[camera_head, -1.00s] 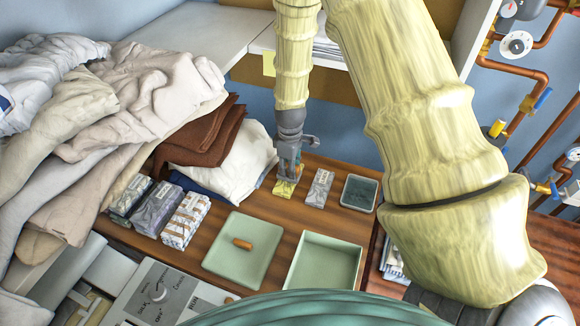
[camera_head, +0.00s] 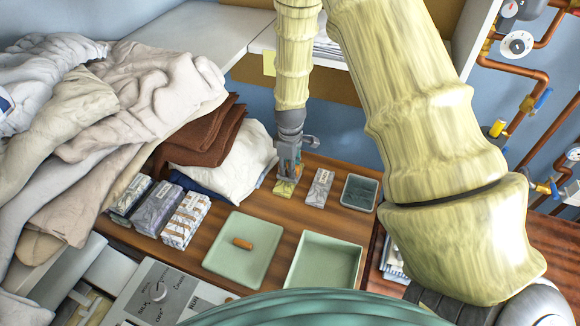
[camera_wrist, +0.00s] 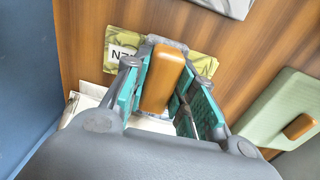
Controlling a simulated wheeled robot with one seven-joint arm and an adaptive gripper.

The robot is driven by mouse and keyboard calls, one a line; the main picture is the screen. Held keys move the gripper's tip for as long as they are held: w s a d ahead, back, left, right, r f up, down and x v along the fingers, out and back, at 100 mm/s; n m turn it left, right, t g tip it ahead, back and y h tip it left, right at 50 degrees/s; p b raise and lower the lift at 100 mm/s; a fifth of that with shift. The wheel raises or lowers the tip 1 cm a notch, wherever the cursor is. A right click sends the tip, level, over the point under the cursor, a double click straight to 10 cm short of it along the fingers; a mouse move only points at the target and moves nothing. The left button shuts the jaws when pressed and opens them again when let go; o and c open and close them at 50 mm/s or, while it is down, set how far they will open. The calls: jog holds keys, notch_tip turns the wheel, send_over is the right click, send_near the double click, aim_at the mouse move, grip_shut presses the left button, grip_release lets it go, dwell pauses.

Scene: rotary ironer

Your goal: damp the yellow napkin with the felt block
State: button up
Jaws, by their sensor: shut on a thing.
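The yellow napkin (camera_head: 284,189) is a small folded, patterned cloth on the wooden table, and it shows with a printed label in the wrist view (camera_wrist: 201,64). My gripper (camera_head: 288,175) points down over it. In the wrist view my gripper (camera_wrist: 170,85) is shut on the felt block (camera_wrist: 161,80), which has an orange-brown wooden grip and a grey edge at its far end. The block is over the napkin's middle and hides part of it. I cannot tell whether the felt touches the cloth.
A grey patterned napkin (camera_head: 319,187) and a dark tray (camera_head: 359,192) lie to the right. In front are a green plate (camera_head: 262,270) with a brown piece (camera_head: 242,243) and an empty green tray (camera_head: 324,285). Several folded bundles (camera_head: 185,221) and piled laundry (camera_head: 150,100) stand left.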

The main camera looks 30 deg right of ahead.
dwell(0.5)
jog(key=shift+r+p, duration=2.45)
jog(key=shift+r, duration=1.05)
